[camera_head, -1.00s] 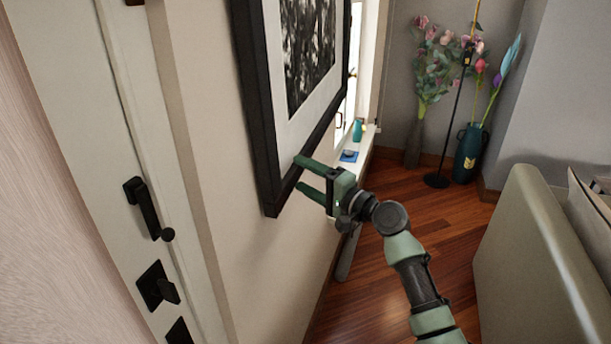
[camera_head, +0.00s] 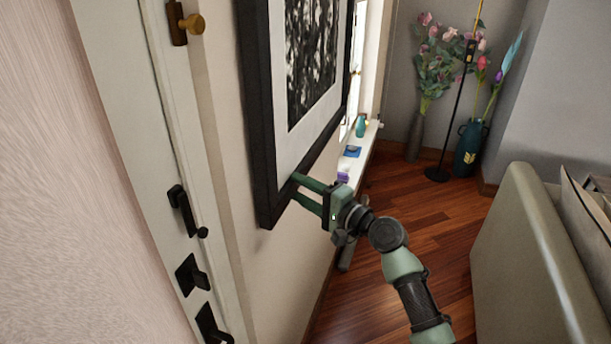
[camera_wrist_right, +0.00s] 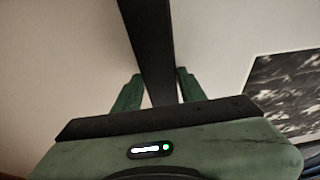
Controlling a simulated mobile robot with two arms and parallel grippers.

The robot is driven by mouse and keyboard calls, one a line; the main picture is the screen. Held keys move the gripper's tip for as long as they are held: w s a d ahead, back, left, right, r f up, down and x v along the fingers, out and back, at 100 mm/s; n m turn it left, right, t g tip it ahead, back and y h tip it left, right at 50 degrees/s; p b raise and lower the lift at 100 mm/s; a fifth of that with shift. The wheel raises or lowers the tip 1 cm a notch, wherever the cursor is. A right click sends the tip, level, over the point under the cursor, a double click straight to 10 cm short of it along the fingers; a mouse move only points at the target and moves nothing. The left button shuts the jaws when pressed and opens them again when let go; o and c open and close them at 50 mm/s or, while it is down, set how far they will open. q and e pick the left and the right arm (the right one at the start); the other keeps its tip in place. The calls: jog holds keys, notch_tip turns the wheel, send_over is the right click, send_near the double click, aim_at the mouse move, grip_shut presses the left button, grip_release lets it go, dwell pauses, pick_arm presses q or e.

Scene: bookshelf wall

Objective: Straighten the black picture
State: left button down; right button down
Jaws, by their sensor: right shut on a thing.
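The black picture (camera_head: 258,115) hangs on the wall left of the middle in the head view, a black frame with a white mat and a dark black-and-white print. The steep viewing angle makes its tilt hard to judge. My right gripper (camera_head: 296,188) is shut on the frame's lower edge near its lower left corner. In the right wrist view, the black frame bar (camera_wrist_right: 150,45) runs between the two green fingers (camera_wrist_right: 159,82), with part of the print at the right. My left gripper is not in view.
A white door with black handles (camera_head: 188,210) is at the left. A window sill (camera_head: 358,150) with small items lies beyond the picture. A sofa (camera_head: 520,260) stands at the right. Flower vases (camera_head: 468,150) stand at the back. Wooden floor (camera_head: 430,215) between is open.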

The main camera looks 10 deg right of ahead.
jog(key=shift+r, duration=0.1)
jog(key=shift+w+d+f, duration=0.15)
jog(key=shift+w+f, duration=0.05)
jog(key=c, duration=0.8)
grip_release()
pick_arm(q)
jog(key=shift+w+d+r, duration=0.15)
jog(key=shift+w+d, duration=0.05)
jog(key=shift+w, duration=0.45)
pick_arm(e)
jog(key=shift+s, duration=0.1)
jog(key=shift+s+d, duration=0.15)
jog(key=shift+s, duration=0.05)
pick_arm(q)
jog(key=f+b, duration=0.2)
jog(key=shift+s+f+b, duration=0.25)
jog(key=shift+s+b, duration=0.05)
jog(key=shift+b, duration=0.05)
pick_arm(e)
jog(key=v, duration=0.7)
jog(key=shift+s, duration=0.15)
